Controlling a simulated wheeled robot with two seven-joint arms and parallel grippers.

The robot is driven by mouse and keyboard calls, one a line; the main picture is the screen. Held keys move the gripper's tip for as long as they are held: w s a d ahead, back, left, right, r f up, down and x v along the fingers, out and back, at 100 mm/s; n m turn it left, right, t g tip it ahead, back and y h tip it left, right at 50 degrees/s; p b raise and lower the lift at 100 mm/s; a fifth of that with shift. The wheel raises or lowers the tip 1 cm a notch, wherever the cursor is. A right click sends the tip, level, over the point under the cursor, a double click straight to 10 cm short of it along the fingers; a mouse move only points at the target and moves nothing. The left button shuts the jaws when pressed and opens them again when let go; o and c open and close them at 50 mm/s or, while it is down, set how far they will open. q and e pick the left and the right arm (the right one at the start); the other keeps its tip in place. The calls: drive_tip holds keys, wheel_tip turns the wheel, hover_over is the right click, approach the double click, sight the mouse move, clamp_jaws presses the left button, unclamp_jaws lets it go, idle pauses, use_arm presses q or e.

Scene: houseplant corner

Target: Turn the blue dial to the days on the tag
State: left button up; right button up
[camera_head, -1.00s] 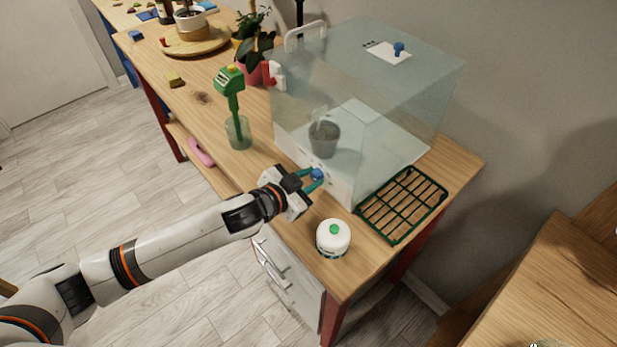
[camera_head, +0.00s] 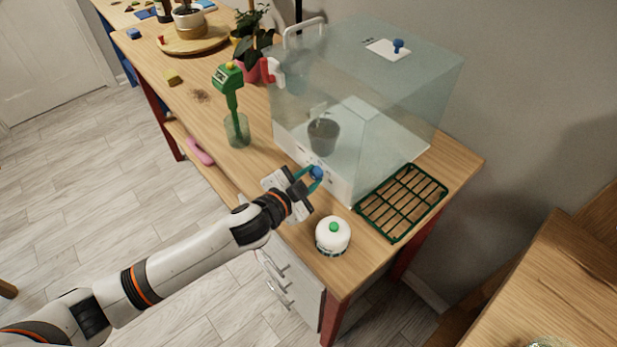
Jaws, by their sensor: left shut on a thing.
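The blue dial (camera_head: 317,172) is on the front of the white base of a clear glass case (camera_head: 365,110), low at the near side. My left gripper (camera_head: 313,177) is shut on the dial, with its teal fingers around it. The dial's marks are too small to read. A small white card (camera_head: 388,50) with a blue knob (camera_head: 398,45) lies on top of the case; I cannot tell whether it is the tag. A grey pot (camera_head: 323,136) with a small plant stands inside the case. My right gripper is not in view.
A green rack (camera_head: 403,203) lies right of the case. A green probe (camera_head: 232,100) stands in a glass at the left. Potted plants stand farther back.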

use_arm(q)
drive_tip(key=shift+m+t, duration=0.5)
drive_tip(key=shift+m, duration=0.3)
idle(1.2)
drive_tip(key=o, duration=1)
drive_tip(key=b+v, duration=0.1)
drive_tip(key=v, duration=0.9)
drive_tip(key=shift+s+b, duration=0.35)
drive_tip(key=shift+s+a+r, duration=0.25)
drive_tip(key=shift+s+a, duration=0.1)
drive_tip(key=shift+s, duration=0.25)
